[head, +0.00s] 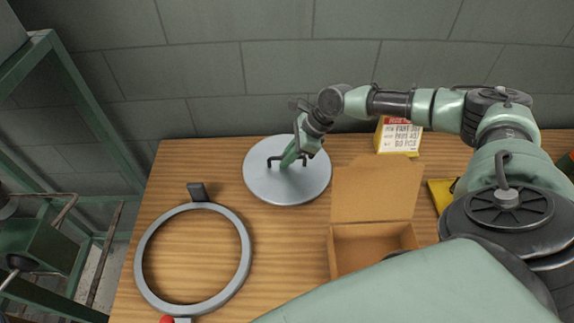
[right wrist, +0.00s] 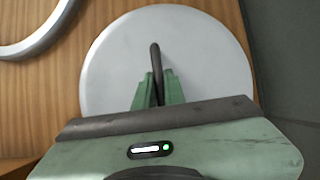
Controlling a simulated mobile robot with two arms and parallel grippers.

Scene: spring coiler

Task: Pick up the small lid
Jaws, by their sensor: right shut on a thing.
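The small lid (head: 262,187) is a round light-grey disc with a black bar handle on top, at the back middle of the wooden table in the head view. It also fills much of the right wrist view (right wrist: 215,60). My right gripper (head: 290,160) reaches down over the lid, its green fingers shut on the black handle. In the right wrist view the handle (right wrist: 155,55) stands between the fingers. I cannot tell whether the lid rests on the table or is slightly raised. My left gripper is not in view.
A grey ring (head: 243,265) with a dark tab lies at left on the table (head: 285,240). An open cardboard box (head: 375,190) stands to the right of the lid, with a yellow and white box (head: 398,138) behind it. A block wall (head: 270,70) closes off the back.

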